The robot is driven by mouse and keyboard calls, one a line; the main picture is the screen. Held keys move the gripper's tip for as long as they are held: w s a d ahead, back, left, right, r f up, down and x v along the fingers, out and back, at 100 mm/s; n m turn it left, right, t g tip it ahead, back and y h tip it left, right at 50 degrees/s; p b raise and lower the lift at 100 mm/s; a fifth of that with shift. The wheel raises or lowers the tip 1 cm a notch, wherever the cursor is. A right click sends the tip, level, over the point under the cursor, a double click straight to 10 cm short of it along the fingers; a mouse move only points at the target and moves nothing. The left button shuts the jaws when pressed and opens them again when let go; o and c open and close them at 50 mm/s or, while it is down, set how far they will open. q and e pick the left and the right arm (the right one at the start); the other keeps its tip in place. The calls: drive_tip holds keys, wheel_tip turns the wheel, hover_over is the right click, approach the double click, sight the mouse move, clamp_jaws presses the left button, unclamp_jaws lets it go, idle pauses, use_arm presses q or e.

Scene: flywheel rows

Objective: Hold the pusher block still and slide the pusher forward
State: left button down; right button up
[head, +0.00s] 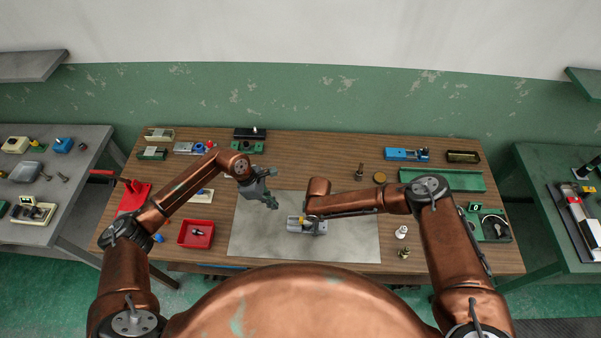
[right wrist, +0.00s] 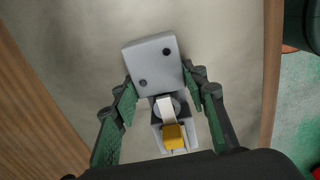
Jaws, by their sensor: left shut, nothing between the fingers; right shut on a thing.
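The pusher block is a grey block (right wrist: 152,66) with two dark holes, lying on the pale mat (head: 260,240) at the middle front of the table. In the right wrist view a yellow knob (right wrist: 174,137) and a white strip (right wrist: 165,108) sit at its lower end and look like the pusher. My right gripper (right wrist: 160,86) is shut on the grey block, with a green finger on each side. In the head view the right arm partly hides the block (head: 318,227). My left gripper (head: 272,203) is shut and empty above the mat, left of and apart from the block.
A red tray (head: 196,234) stands left of the mat. A green tray (head: 442,180) and a blue fixture (head: 407,155) are at the back right. Small parts, including a white one (head: 401,232), stand right of the mat. The mat's left part is clear.

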drive_tip(key=shift+d, duration=0.1)
drive_tip(key=o, duration=1.4)
wheel_tip(320, 180, up, 12)
